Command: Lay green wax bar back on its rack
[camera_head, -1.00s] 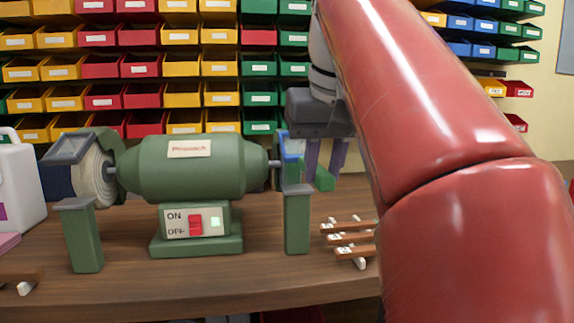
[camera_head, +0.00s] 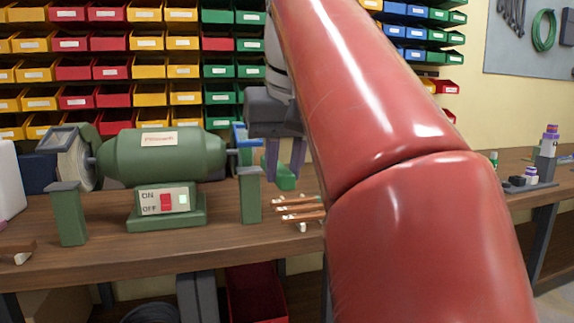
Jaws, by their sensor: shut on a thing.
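The green wax bar (camera_head: 285,183) is between the fingers of my gripper (camera_head: 285,178), which is shut on it. My gripper points down and holds the bar to the right of the bench grinder. The rack (camera_head: 299,210), with brown slats and white ends, stands on the bench below and slightly to the right of the bar. My red arm hides the rack's right end. The bar appears above the rack, apart from it; the exact height is hard to tell.
The green bench grinder (camera_head: 163,160) stands on the wooden bench (camera_head: 110,258) just left of my gripper. Rows of coloured bins (camera_head: 140,70) fill the wall behind. Small bottles (camera_head: 549,140) stand at the far right. Bare bench shows in front of the grinder.

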